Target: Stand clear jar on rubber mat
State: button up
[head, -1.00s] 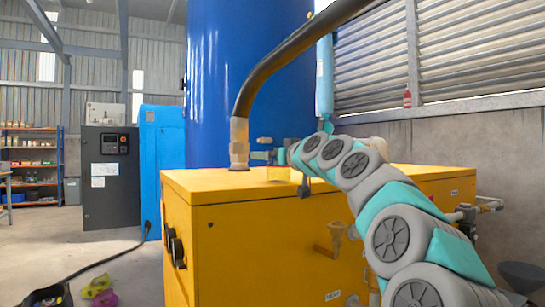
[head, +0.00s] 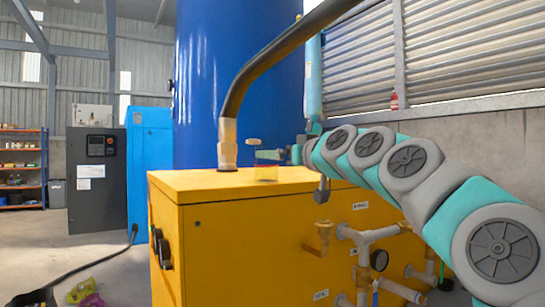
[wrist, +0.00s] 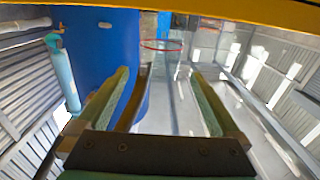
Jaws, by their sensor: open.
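My gripper (head: 264,156) is above the back part of the yellow cabinet's top, pointing left. In the wrist view its two green fingers (wrist: 157,85) are spread, with nothing seen clamped between them. A see-through, yellowish shape (head: 266,173), likely the clear jar, is on the cabinet top just below my gripper. In the wrist view a faint clear outline with a thin red ring (wrist: 161,46) shows beyond the fingertips. It may be the same jar; how far off it is I cannot tell. I cannot make out the rubber mat.
A thick black hose (head: 262,62) rises from a pale collar (head: 227,143) on the yellow cabinet (head: 255,245), left of my gripper. A blue tank (head: 235,80) stands behind. Pipes and valves (head: 372,240) stick out at the front right. A cable (head: 95,265) lies on the floor.

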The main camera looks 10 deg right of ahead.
jog(key=shift+v, duration=0.95)
